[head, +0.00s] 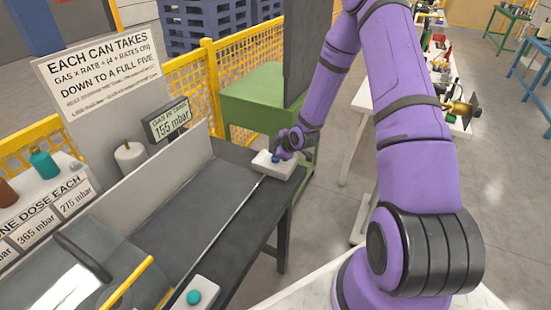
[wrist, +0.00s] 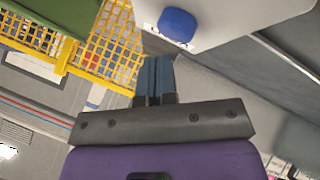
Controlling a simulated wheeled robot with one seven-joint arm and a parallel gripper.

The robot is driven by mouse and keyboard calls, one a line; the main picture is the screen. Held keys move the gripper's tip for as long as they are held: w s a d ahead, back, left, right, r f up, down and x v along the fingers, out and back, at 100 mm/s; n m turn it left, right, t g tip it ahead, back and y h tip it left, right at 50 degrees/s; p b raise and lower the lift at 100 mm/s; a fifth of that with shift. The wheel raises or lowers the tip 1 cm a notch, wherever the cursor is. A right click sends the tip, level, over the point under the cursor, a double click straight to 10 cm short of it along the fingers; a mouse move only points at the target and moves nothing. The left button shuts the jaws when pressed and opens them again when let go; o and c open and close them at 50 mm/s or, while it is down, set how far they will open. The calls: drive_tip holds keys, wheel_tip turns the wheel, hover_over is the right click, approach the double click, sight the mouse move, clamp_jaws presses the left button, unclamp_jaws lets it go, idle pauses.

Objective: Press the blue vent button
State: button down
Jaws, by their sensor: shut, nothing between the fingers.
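The blue vent button (wrist: 177,25) is a rounded blue cap on a white box (wrist: 238,22) in the wrist view. In the head view the white box (head: 286,172) stands at the far right corner of the dark bench, and the blue button (head: 275,159) shows partly beside my gripper. My gripper (wrist: 154,62) is shut and empty, its fingertips just short of the button in the wrist view. I cannot tell whether they touch it. In the head view my gripper (head: 283,155) is small and partly hides the button.
A teal button (head: 194,297) on another white box sits at the bench's near end. A gauge display (head: 169,121) reads 155 mbar. A low upright panel (head: 165,180) runs along the dark bench (head: 230,210). A green cabinet (head: 250,100) and yellow mesh fence (head: 190,80) stand behind.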

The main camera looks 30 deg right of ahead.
drive_tip(key=shift+f, duration=0.15)
drive_tip(key=shift+f, duration=0.25)
drive_tip(key=shift+f, duration=0.6)
idle(0.9)
drive_tip(key=shift+r, duration=0.1)
idle(0.3)
drive_tip(key=shift+r, duration=0.9)
drive_tip(key=shift+r, duration=0.1)
drive_tip(key=shift+r, duration=2.4)
